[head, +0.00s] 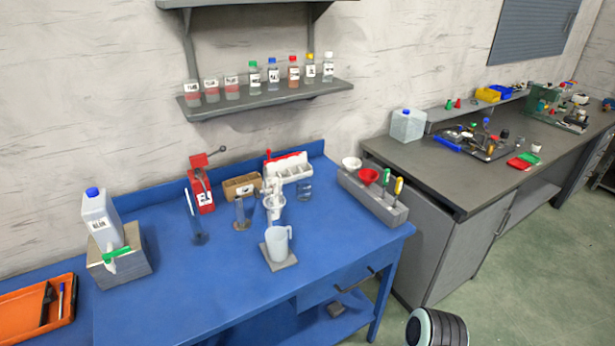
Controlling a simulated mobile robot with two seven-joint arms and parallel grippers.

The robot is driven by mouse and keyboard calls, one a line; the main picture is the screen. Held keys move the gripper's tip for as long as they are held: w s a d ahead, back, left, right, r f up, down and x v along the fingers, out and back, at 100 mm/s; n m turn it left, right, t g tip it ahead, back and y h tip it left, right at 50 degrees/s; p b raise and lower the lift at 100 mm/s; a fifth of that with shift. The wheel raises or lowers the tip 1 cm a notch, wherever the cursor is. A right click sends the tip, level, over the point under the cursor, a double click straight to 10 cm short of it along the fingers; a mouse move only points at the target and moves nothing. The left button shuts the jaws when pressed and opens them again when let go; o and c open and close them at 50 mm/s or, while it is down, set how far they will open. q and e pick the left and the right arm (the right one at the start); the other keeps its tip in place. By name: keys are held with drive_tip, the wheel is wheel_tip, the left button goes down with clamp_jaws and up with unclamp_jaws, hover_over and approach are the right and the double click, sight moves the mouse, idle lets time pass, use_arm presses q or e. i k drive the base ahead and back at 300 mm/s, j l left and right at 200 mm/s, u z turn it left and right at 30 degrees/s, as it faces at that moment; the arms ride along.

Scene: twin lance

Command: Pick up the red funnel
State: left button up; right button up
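The red funnel (368,176) sits in a grey holder (384,207) at the right end of the blue workbench (330,236). Its wide mouth faces up, and its lower part is hidden in the holder. A white funnel (351,163) sits just behind it to the left in the same holder. Two screwdrivers stand upright in the holder's front part, one with a green handle (386,176) and one with a yellow handle (399,186). Neither of my grippers is in view.
A clear beaker (278,243) stands on a grey plate left of the holder. Glass cylinders, a red stand (201,186) and a white jug (102,218) are farther left. A bottle shelf (265,100) hangs above. A dark counter (470,178) adjoins at right.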

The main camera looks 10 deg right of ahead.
sight(368, 176)
drive_tip(key=l+u, duration=0.6)
drive_tip(key=u, duration=0.15)
drive_tip(key=l+u, duration=0.4)
drive_tip(key=k+l+u, duration=0.2)
drive_tip(key=l+u, duration=0.15)
drive_tip(key=l, duration=0.25)
drive_tip(key=k+l+u, duration=0.2)
drive_tip(key=k+l, duration=0.15)
drive_tip(key=l, duration=0.2)
drive_tip(key=k+l+u, duration=0.1)
drive_tip(key=l, duration=0.25)
drive_tip(key=k+l, duration=0.25)
drive_tip(key=l+u, duration=0.05)
drive_tip(key=l, duration=0.05)
